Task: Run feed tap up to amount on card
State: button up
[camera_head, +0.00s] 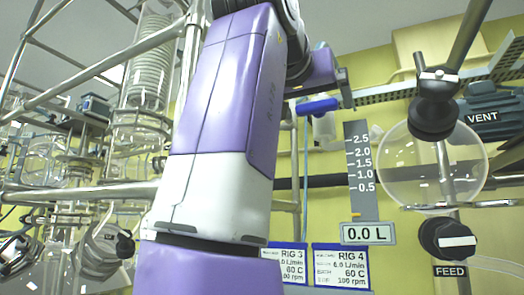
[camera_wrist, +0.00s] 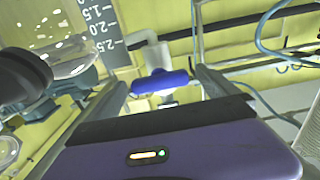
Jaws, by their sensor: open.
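The feed tap (camera_head: 447,240) is a black knob with a white bar, above a FEED label (camera_head: 450,271) and below the round glass vessel (camera_head: 440,170). The display (camera_head: 367,233) reads 0.0 L under a grey scale (camera_head: 361,165) marked 0.5 to 2.5. Cards headed RIG 3 (camera_head: 288,262) and RIG 4 (camera_head: 341,266) hang below; RIG 3 is partly hidden by my arm. My gripper (camera_wrist: 160,84) is open and away from the feed tap, up and left of it in the head view. A blue handle (camera_wrist: 158,81) appears between its fingers; contact cannot be told.
A second black knob (camera_head: 433,103) stands above the vessel beside a VENT label (camera_head: 483,117). Glassware and metal rails (camera_head: 95,190) fill the left. In the wrist view, a black knob (camera_wrist: 22,75) and glass are at left, and pipes and a cable (camera_wrist: 262,35) at upper right.

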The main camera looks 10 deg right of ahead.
jog(key=shift+w+d, duration=0.4)
jog(key=shift+w, duration=0.15)
jog(key=c, duration=1.4)
jog(key=shift+o, duration=0.2)
